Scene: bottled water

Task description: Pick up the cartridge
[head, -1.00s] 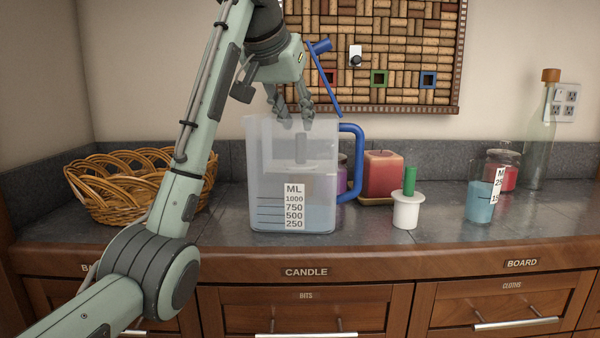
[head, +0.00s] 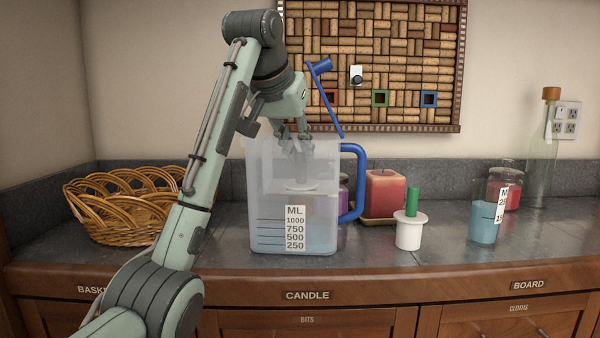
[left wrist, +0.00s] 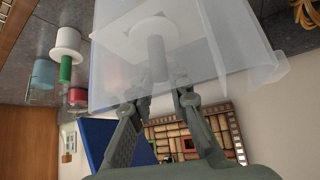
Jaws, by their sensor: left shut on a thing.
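The cartridge, a white disc-topped piece with a grey stem (head: 299,187), is inside the clear pitcher (head: 263,215), which has a blue handle. My left gripper (head: 303,150) reaches down through the pitcher's open top and is shut on the grey stem. In the left wrist view, the stem (left wrist: 156,55) rises from the white disc (left wrist: 150,30) to between my fingertips (left wrist: 158,95). The cartridge's lower body is blurred by the pitcher wall, so I cannot tell if it touches the bottom. My right gripper is not in view.
A white piece with a green stem (head: 409,232) stands right of the pitcher, before a red candle (head: 386,193). A wicker basket (head: 125,215) is at left. A blue-filled cup (head: 483,225), jar (head: 508,190) and bottle (head: 541,155) stand at right.

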